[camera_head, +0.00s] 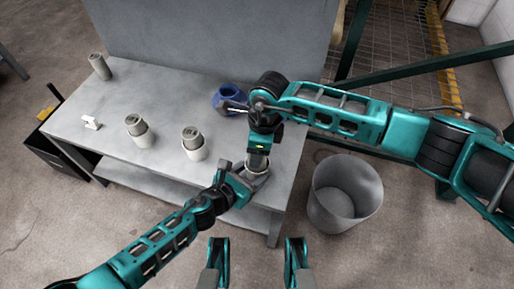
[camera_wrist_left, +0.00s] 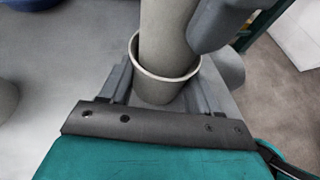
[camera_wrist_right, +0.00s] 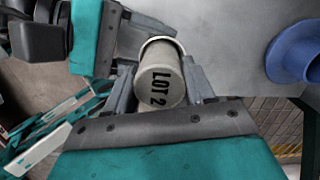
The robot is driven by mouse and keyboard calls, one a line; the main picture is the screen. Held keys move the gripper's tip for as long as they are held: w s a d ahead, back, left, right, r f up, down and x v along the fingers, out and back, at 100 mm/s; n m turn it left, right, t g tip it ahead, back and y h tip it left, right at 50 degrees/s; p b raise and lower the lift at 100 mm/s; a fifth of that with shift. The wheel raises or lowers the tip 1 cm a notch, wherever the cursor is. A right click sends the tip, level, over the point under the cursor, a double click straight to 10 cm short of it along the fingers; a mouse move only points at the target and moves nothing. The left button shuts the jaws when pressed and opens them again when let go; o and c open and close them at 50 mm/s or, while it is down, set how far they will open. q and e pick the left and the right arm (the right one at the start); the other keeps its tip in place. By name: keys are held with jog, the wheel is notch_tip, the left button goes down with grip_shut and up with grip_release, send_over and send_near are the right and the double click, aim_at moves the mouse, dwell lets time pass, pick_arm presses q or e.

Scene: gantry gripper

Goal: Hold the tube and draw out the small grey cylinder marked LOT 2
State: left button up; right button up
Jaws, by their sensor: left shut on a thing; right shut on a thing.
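The small grey cylinder (camera_wrist_right: 160,88) shows its end face marked LOT 2 in the right wrist view. My right gripper (camera_head: 258,152) is shut on it from above. The pale tube stands at the table's front right corner, and its round rim shows in the left wrist view (camera_wrist_left: 142,62). My left gripper (camera_head: 246,178) is shut around the tube. The cylinder (camera_wrist_left: 165,32) rises out of the tube's mouth, with a good length above the rim. Its lower end is hidden inside or behind the rim.
Two other tubes (camera_head: 145,139) (camera_head: 196,154) with grey cylinders in them stand on the grey table (camera_head: 170,90). A lone grey cylinder (camera_head: 99,67), a small white item (camera_head: 91,122) and a blue vessel (camera_head: 226,101) are also there. A bin (camera_head: 344,205) stands right of the table.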

jog(key=shift+r, duration=1.5)
jog(key=shift+r, duration=0.1)
jog(key=shift+r, duration=1.35)
jog(key=shift+r, duration=1.55)
pick_arm(q)
jog(key=o, duration=1.1)
